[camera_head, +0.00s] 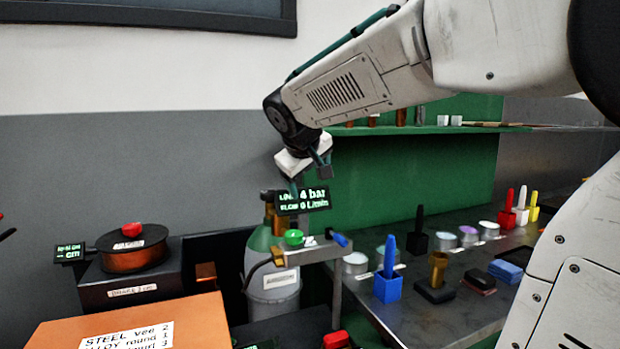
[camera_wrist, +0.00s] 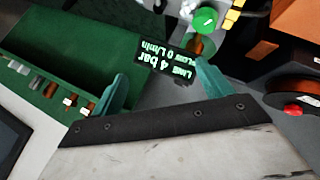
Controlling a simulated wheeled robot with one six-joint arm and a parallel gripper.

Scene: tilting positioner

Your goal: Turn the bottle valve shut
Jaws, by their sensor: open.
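The gas bottle (camera_head: 272,290) stands left of the bench, grey with a green shoulder and a label. A round green knob (camera_head: 293,237) shows in front of its upper part, with a brass-coloured fitting just below left. The green knob also shows at the top of the wrist view (camera_wrist: 203,20). I cannot tell how far it is turned. My gripper (camera_head: 310,182) is above the bottle and knob, its fingers apart and empty. In the wrist view, the knob is beyond the right finger of my gripper (camera_wrist: 162,86). A display (camera_head: 302,200) reads line 4 bar, flow 0 L/min.
A blue handle (camera_head: 338,239) sits on a grey bracket beside the knob. A copper-coloured spool (camera_head: 134,256) with a red knob stands left. The bench (camera_head: 440,315) at right holds blocks, tins and coloured tools. A green-backed shelf (camera_head: 425,130) is behind.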

